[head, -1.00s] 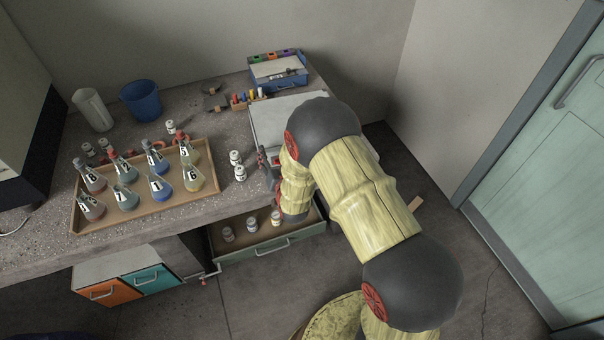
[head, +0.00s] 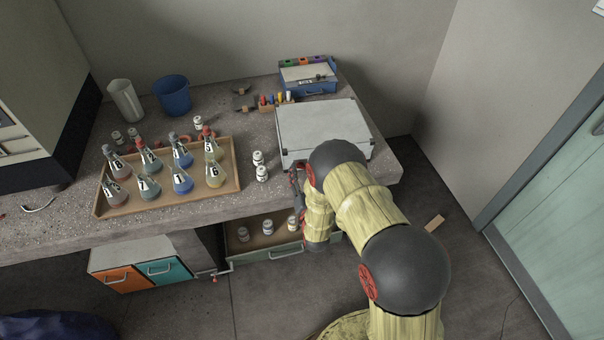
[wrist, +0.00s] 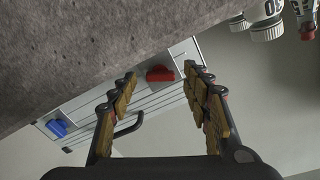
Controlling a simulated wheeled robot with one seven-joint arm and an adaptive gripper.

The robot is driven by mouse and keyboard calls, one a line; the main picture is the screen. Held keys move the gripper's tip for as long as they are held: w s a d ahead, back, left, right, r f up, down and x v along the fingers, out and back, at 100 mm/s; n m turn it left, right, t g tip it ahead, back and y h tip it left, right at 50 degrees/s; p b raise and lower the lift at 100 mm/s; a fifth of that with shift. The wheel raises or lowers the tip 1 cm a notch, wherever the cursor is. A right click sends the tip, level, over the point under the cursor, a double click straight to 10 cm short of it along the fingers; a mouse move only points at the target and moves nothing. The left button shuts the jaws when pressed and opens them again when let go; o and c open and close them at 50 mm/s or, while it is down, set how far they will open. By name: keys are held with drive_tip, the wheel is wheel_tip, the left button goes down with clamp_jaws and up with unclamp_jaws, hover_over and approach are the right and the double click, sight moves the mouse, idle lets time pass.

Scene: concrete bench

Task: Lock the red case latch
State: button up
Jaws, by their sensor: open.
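The pale grey case (head: 322,125) lies on the bench near its right end with its lid down. In the wrist view its front face carries a red latch (wrist: 160,74), a blue latch (wrist: 58,128) and a dark handle (wrist: 130,127) between them. My gripper (wrist: 161,76) is open and empty. The red latch shows between the fingertips, apart from both; I cannot tell how far ahead it is or its exact lock position. In the head view my gripper (head: 297,182) is partly hidden by my arm, at the bench edge in front of the case. The latches are not distinguishable there.
White-capped bottles (head: 260,172) stand left of the case; some show in the wrist view (wrist: 265,20). A wooden tray (head: 240,186) holds several numbered flasks. An open drawer (head: 262,256) with small bottles juts out below. A blue box (head: 308,88) stands behind the case.

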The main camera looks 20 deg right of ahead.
drive_tip(key=shift+w, duration=0.4)
drive_tip(key=shift+c, duration=0.2)
drive_tip(key=c, duration=1.1)
drive_tip(key=n+b, duration=0.1)
drive_tip(key=n, duration=0.4)
drive_tip(key=shift+b, duration=0.35)
drive_tip(key=o, duration=1)
drive_tip(key=shift+o, duration=0.7)
